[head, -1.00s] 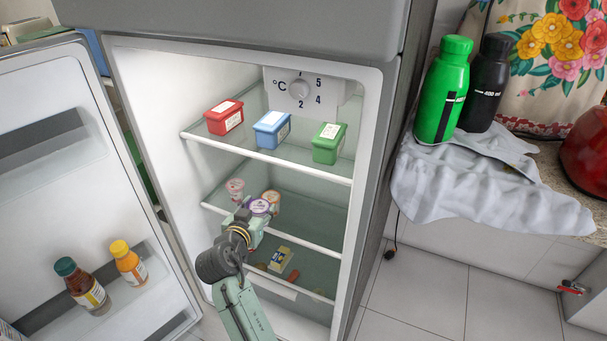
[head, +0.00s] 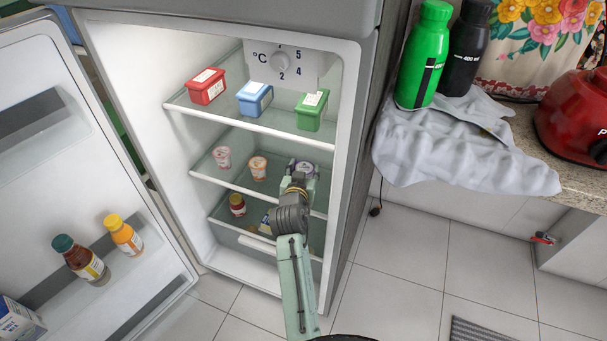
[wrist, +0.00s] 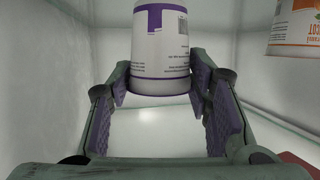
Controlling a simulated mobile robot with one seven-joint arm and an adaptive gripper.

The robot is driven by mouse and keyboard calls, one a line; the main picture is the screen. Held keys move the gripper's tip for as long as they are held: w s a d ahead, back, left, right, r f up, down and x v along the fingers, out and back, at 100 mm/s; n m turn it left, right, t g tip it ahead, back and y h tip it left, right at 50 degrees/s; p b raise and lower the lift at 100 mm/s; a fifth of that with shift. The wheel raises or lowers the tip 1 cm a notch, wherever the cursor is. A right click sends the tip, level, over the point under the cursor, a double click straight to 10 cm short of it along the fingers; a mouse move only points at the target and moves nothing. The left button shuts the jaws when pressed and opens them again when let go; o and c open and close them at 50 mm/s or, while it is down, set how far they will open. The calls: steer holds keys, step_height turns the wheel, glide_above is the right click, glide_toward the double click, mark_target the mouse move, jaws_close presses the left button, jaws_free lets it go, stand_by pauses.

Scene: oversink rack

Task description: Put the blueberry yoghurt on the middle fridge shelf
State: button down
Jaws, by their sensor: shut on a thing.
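The blueberry yoghurt is a white cup with a purple label (wrist: 160,45), and its purple-rimmed lid shows in the head view (head: 304,167). My gripper (head: 299,180) is shut on it, with a finger on each side in the wrist view (wrist: 158,82). The cup is upright inside the fridge, over the right part of the middle shelf (head: 230,187). I cannot tell whether its base touches the shelf. My gripper and arm hide its lower part in the head view.
A pink yoghurt (head: 222,157) and an apricot yoghurt (head: 258,168) stand left of my gripper on the middle shelf. Red (head: 207,87), blue (head: 254,99) and green (head: 312,110) tubs fill the top shelf. A jar (head: 237,205) stands below. The open door (head: 60,170) is left.

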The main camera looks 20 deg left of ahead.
steer(key=shift+f, duration=1.2)
steer(key=shift+f, duration=0.15)
steer(key=shift+f, duration=0.1)
steer(key=c, duration=0.8)
jaws_free()
steer(key=shift+r, duration=0.2)
steer(key=shift+s, duration=0.2)
steer(key=b+v, duration=0.1)
steer(key=v, duration=1)
steer(key=shift+s+d+r, duration=0.1)
steer(key=shift+s+r, duration=0.15)
steer(key=shift+s, duration=0.05)
